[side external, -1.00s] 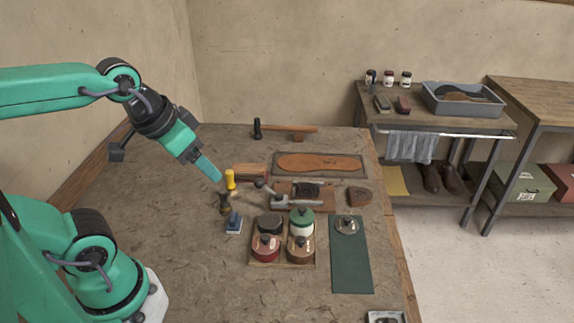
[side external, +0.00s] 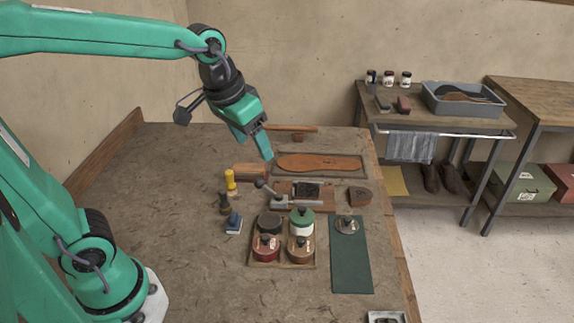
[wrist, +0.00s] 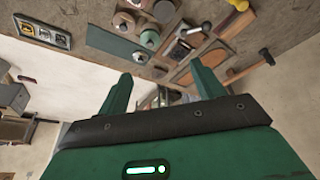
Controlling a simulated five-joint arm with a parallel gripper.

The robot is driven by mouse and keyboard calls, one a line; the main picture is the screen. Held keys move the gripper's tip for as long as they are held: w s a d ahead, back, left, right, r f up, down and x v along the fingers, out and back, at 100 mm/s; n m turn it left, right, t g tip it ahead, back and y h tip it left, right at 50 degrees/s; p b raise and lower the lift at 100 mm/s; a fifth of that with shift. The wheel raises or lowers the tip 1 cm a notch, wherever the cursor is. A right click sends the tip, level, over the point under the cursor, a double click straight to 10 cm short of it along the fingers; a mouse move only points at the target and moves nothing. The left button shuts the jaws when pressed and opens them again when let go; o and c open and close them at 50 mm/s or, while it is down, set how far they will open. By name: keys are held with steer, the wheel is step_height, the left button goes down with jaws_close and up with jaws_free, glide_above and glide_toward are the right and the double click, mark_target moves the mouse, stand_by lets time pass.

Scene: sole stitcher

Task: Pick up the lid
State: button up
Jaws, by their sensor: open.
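A loose round metallic lid (side external: 346,225) with a knob on top lies at the far end of a green mat (side external: 350,265). In the wrist view the lid (wrist: 149,38) also shows on the green mat (wrist: 112,42), ahead of the fingers. My gripper (side external: 268,157) is up in the air near the leather sole, to the left of and farther back than the lid. In the wrist view my gripper (wrist: 161,68) has its two fingers wide apart with nothing between them.
Several lidded jars stand in a wooden tray (side external: 283,266) just left of the mat. A lever tool (side external: 297,201), a leather sole (side external: 320,163) and a hammer (side external: 295,128) lie behind. A brown block (side external: 359,196) sits behind the lid. The near-left bench is clear.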

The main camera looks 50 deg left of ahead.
steer(key=w+d+f+g, duration=0.1)
steer(key=w+d+f, duration=0.2)
steer(key=w, duration=0.3)
steer(key=w+d+f+g, duration=0.1)
steer(key=w+d+f, duration=0.15)
steer(key=w, duration=0.35)
steer(key=g, duration=0.2)
glide_above(348, 218)
steer(key=f, duration=1.1)
steer(key=shift+s+f, duration=0.15)
steer(key=shift+s, duration=0.05)
steer(key=shift+w+d+f, duration=0.15)
steer(key=shift+w+f, duration=0.1)
steer(key=shift+f, duration=0.25)
steer(key=shift+a+f, duration=0.2)
steer(key=shift+f, duration=3.7)
steer(key=c, duration=0.8)
